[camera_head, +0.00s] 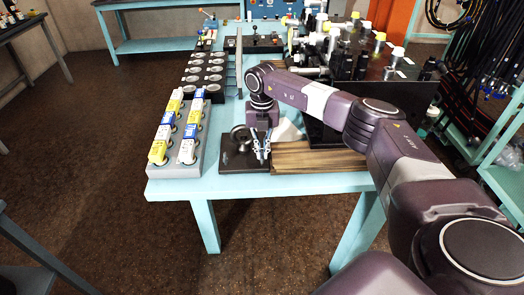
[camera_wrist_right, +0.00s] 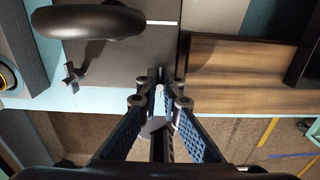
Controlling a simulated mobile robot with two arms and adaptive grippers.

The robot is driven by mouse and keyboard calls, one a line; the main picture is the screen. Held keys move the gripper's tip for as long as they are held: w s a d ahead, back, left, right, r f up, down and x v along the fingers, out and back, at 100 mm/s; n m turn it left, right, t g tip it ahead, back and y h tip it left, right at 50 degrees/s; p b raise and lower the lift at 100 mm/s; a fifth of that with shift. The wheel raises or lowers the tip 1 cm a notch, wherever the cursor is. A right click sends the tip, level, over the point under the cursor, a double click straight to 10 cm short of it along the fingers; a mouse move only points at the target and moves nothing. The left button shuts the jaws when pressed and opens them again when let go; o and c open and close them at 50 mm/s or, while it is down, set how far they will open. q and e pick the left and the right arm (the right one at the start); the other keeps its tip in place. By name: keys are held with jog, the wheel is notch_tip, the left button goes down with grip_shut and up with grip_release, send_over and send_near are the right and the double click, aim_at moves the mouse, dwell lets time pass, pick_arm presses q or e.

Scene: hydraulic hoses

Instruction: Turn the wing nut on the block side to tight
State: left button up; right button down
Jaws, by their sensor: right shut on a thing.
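A dark block (camera_wrist_right: 122,60) stands at the front edge of the light-blue table; in the head view it is a dark plate (camera_head: 238,168) with a round handwheel (camera_head: 240,136). My right gripper (camera_head: 262,154) reaches down over the right part of the plate. In the wrist view my right gripper (camera_wrist_right: 160,80) is shut at the block's front edge on a small thing, seemingly the wing nut, which the fingertips mostly hide. Its angle cannot be told. A small dark winged piece (camera_wrist_right: 72,76) sticks out from the block farther left, clear of the fingers. My left gripper is not in view.
A striped wooden board (camera_head: 318,157) lies right of the plate, under my right arm. A grey rack (camera_head: 176,150) with yellow, white and blue boxes stands to the left. A dark manifold (camera_head: 345,60) with fittings stands behind. The floor in front is clear.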

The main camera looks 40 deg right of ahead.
jog(key=c, duration=2.4)
grip_release()
jog(key=shift+w+r, duration=0.15)
